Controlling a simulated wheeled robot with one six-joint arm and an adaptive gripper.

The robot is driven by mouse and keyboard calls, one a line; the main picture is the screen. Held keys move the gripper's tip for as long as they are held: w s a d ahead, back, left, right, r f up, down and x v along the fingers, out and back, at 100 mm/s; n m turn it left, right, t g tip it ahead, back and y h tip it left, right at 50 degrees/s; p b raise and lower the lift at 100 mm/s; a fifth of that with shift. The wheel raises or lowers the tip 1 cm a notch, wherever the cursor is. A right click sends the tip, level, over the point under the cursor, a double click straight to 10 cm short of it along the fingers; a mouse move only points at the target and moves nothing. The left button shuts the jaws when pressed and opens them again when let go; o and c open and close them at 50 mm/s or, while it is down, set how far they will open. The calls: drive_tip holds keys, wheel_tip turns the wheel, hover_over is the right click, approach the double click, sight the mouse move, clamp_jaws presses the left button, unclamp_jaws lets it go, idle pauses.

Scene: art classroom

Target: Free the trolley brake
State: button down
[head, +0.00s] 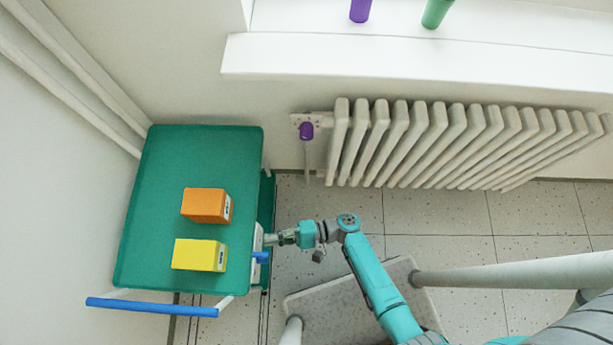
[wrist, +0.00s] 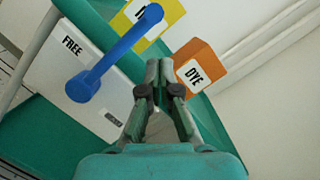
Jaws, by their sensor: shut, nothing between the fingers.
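The trolley (head: 150,200) is green and stands against the wall at left in the head view. A white plate (wrist: 55,75) on its side bears the word FREE. A blue brake lever (wrist: 118,52) is mounted on this plate; in the wrist view it slants from its round hub up and right, pointing away from the label. The lever also shows in the head view (head: 261,257). My gripper (head: 272,239) is shut and empty beside the plate. In the wrist view my gripper (wrist: 160,75) is right of the lever, with a visible gap between them.
An orange box (head: 205,205) marked DYE and a yellow box (head: 200,254) sit on the trolley top. The trolley has a blue push handle (head: 150,307). A radiator (head: 440,145) with a purple valve knob (head: 306,131) is on the back wall. Tiled floor (head: 440,215) lies right of the trolley.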

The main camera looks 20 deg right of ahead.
drive_tip(key=w+v, duration=0.1)
drive_tip(key=v, duration=0.9)
drive_tip(key=shift+s+d, duration=0.15)
drive_tip(key=shift+f, duration=0.1)
idle(0.5)
